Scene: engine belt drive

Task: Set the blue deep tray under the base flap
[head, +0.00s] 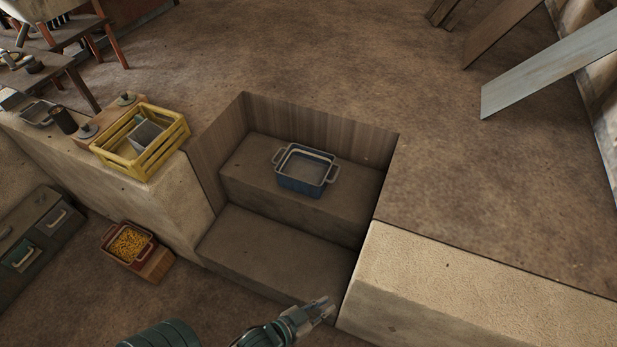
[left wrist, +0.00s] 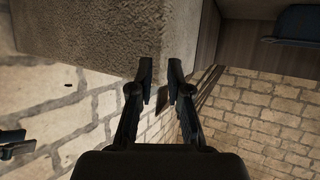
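The blue deep tray (head: 301,184) stands upright on the upper step of the wood-lined recess. It has a handle at each end and its inside looks empty. Part of a dark blue thing with a handle, likely this tray, shows at the top right of the left wrist view (left wrist: 298,23). My left gripper (head: 327,309) is in front of the lower step, well apart from the tray. In the left wrist view its fingers (left wrist: 162,78) are apart with nothing between them. My right gripper is not in view. I cannot tell which part is the base flap.
A yellow crate (head: 112,167) with a grey container stands on the stone ledge left of the recess. A pale block (head: 470,290) borders the recess on the right. The lower step (head: 280,255) is bare.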

